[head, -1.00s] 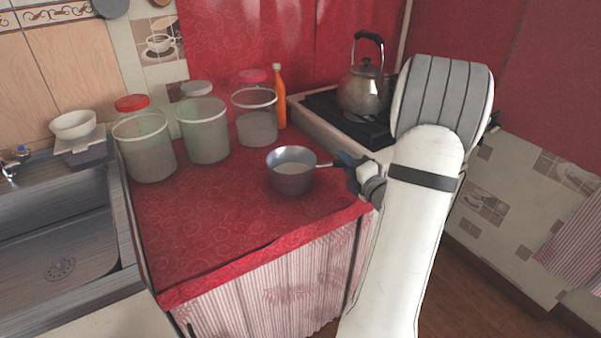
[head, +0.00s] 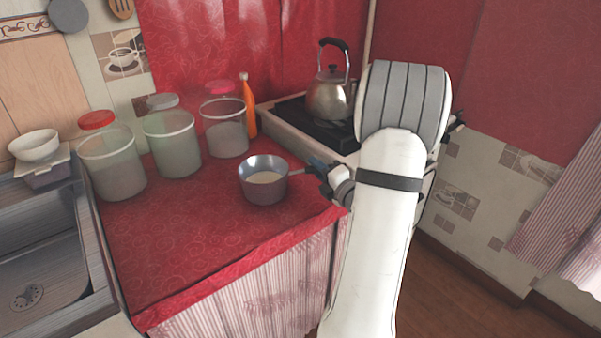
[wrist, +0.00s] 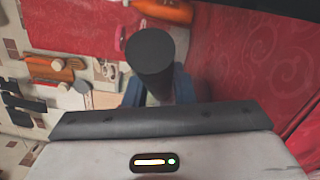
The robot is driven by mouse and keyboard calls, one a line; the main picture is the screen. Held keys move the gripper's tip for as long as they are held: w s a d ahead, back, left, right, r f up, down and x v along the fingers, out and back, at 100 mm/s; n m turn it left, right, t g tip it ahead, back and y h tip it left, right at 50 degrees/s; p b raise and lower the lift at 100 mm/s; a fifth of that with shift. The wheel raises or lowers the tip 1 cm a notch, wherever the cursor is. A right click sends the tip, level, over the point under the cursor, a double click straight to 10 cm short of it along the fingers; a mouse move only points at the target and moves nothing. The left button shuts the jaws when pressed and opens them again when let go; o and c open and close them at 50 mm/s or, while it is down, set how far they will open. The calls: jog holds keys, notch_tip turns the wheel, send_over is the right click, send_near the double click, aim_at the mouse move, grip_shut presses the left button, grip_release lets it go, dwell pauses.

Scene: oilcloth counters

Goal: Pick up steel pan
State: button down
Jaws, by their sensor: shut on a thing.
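The steel pan (head: 264,183) is a small grey saucepan with a pale inside. In the head view it is at the right front of the red counter, with its handle pointing right to my gripper (head: 322,172). My gripper is shut on the handle. In the wrist view the dark handle (wrist: 151,52) stands between the bluish fingers of my gripper (wrist: 158,90), and the pan's bowl is not clearly visible. I cannot tell whether the pan's base touches the cloth.
Several jars (head: 173,145) and an orange bottle (head: 250,110) stand behind the pan. A kettle (head: 328,100) is on the stove (head: 300,118) at the back right. A sink (head: 45,240) is at the left. The front left cloth (head: 165,255) is clear.

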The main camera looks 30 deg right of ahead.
jog(key=shift+r, duration=0.25)
